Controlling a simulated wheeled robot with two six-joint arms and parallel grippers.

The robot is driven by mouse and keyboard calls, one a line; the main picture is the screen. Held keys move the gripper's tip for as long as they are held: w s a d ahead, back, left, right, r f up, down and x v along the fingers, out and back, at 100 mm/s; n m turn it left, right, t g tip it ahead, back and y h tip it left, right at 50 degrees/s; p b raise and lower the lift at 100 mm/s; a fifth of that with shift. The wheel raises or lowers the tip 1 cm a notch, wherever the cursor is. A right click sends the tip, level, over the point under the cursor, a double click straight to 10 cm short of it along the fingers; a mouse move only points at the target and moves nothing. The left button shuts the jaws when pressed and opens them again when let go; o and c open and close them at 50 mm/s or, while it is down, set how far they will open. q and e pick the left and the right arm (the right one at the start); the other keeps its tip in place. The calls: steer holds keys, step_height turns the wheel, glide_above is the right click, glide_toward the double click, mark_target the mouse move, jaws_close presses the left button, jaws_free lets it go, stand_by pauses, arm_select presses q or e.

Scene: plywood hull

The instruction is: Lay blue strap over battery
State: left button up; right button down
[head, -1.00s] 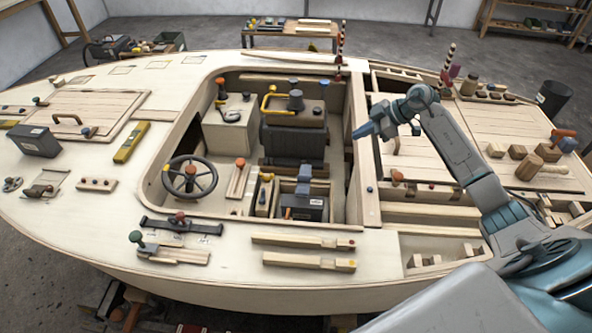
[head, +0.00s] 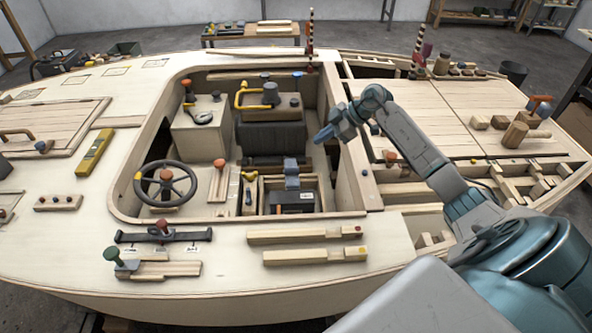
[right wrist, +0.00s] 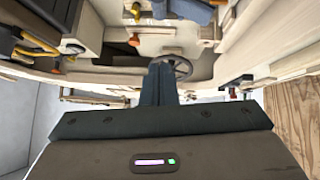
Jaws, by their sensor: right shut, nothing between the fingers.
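The battery (head: 293,201) is a dark box with a pale label, low in the right front of the cockpit well. The blue strap (head: 291,174) shows as a short blue-grey piece standing up at the battery's back edge; its lower end is hard to make out. My right gripper (head: 320,138) is shut and empty, in the air above the right side of the cockpit, behind and to the right of the strap and apart from it. Its closed fingers (right wrist: 160,83) show in the right wrist view, with a blue-grey piece at the top edge that may be the strap. My left gripper is out of view.
The steering wheel (head: 165,186) stands left of the battery. A black seat-like block (head: 271,135) with a yellow handle (head: 240,95) lies behind it. The cockpit's right wall (head: 354,172) rises close to my right arm. Wooden bars (head: 307,234) lie on the front deck.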

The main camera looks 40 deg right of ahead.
steer(key=p, duration=0.2)
glide_above(289, 170)
steer(key=s+d, duration=0.2)
step_height(289, 170, down, 7)
steer(key=shift+w+f, duration=0.1)
steer(key=shift+f, duration=0.1)
step_height(289, 170, down, 3)
steer(key=shift+w+d+r+p, duration=0.1)
steer(key=shift+d+r+p, duration=0.1)
steer(key=shift+p, duration=0.1)
steer(key=shift+w+f, duration=0.1)
steer(key=shift+f, duration=0.7)
steer(key=shift+s+f, duration=0.15)
steer(key=shift+s, duration=0.05)
steer(key=s+a+f+p, duration=0.1)
steer(key=s+f+t+p, duration=0.1)
steer(key=f, duration=0.1)
steer(key=s+a+f+n+t+h+p, duration=0.1)
steer(key=s+f, duration=0.1)
steer(key=shift+a+f, duration=0.25)
steer(key=shift+a, duration=0.05)
steer(key=shift+s+f, duration=0.1)
steer(key=shift+f, duration=0.25)
steer(key=shift+r, duration=0.1)
